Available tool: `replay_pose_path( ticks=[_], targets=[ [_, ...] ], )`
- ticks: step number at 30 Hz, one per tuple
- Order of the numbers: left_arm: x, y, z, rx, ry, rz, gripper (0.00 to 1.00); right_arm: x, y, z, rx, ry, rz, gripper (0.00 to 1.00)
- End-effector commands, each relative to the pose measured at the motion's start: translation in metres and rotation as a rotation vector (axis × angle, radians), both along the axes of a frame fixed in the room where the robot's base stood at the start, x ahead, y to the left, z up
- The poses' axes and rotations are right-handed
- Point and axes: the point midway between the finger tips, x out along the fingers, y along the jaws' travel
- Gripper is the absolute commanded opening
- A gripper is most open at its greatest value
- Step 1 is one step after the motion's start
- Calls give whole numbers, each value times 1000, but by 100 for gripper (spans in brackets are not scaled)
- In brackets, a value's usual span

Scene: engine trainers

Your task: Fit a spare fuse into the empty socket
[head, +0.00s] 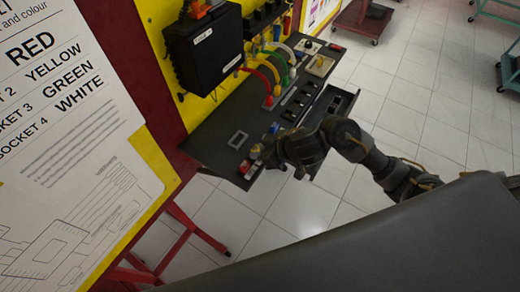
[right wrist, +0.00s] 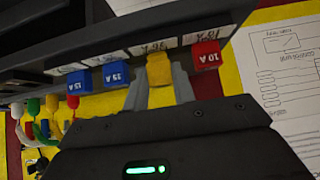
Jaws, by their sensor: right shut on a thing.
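In the right wrist view my right gripper (right wrist: 160,88) is shut on a yellow fuse (right wrist: 159,69), which sits in line with the other spare fuses at the labelled strip. Its fingers are on both sides of the fuse. A red 10 A fuse (right wrist: 207,56) is just to the right, and two blue fuses (right wrist: 116,75) are to the left. In the head view my right gripper (head: 262,153) is at the near edge of the dark panel (head: 215,125), partly hiding the fuse row. Several dark sockets (head: 290,115) lie farther along the panel; I cannot tell which is empty. My left gripper is not in view.
A black box (head: 205,50) hangs on the yellow board above the panel. Coloured cables (head: 272,72) loop down to the panel beyond the sockets. A large printed sheet (head: 60,120) is at the left. An open dark tray (head: 335,103) adjoins the panel's right side.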

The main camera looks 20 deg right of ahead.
Motion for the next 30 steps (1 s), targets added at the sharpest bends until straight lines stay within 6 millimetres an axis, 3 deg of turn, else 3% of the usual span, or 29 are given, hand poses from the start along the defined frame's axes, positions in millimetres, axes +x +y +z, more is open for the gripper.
replay_pose_path(
  ticks=[19, 20, 21, 30],
  targets=[
    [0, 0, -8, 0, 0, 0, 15, 0, 0, -11, 1, 0, -1, 5],
    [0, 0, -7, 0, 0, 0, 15, 0, 0, -10, 1, 0, -1, 30],
    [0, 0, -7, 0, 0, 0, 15, 0, 0, -10, 1, 0, -1, 35],
    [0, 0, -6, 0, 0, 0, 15, 0, 0, -9, 1, 0, -1, 37]
  ],
)
